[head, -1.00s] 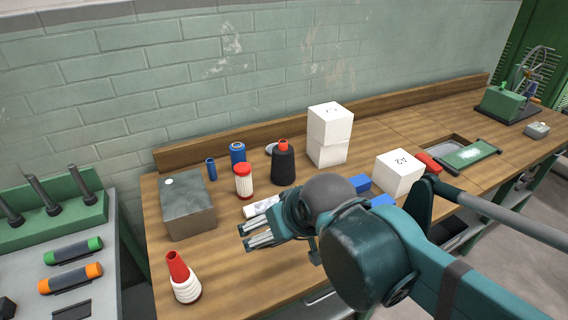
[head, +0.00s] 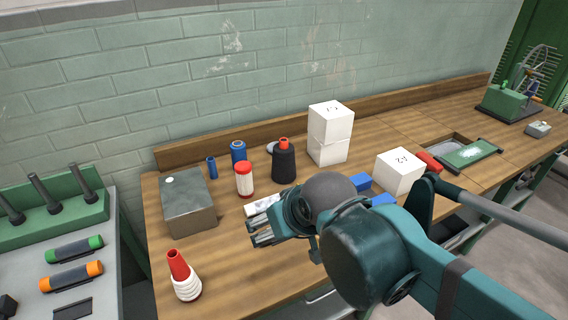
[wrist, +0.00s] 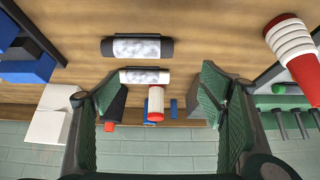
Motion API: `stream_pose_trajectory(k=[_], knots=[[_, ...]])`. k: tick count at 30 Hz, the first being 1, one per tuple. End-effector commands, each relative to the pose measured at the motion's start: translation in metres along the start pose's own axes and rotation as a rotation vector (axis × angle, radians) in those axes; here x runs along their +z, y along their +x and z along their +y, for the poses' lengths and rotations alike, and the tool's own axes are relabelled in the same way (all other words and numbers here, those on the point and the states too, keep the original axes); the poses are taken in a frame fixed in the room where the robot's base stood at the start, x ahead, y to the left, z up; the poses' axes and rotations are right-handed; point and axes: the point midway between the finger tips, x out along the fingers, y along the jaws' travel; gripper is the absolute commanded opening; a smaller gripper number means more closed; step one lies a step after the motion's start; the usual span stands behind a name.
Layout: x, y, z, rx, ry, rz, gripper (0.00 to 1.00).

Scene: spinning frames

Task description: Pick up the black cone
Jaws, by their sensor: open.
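The black cone (head: 284,165) with a red tip stands upright on the wooden bench in the head view, between the red-capped white spool and the stacked white boxes. In the wrist view, where the scene appears upside down, the black cone (wrist: 116,107) is partly hidden behind the left finger, its red tip showing. My gripper (head: 262,231) is open and empty, in front of the cone and a little to its left in the head view. Its two fingers (wrist: 160,90) are wide apart in the wrist view, with the red-capped spool (wrist: 155,104) showing between them.
Blue spools (head: 238,152) stand behind the red-capped spool. A grey metal block (head: 188,202) is at left, and a red-and-white cone (head: 183,277) at the front left. Stacked white boxes (head: 328,135) stand right of the black cone.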

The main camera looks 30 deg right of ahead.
Motion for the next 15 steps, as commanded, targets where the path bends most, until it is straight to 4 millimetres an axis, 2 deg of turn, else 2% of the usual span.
stream_pose_trajectory(k=[8, 15], knots=[[-0.005, -0.001, 0.001, 0.003, 0.007, -0.003, 0.7], [-0.029, -0.003, 0.008, 0.018, 0.042, -0.019, 0.7]])
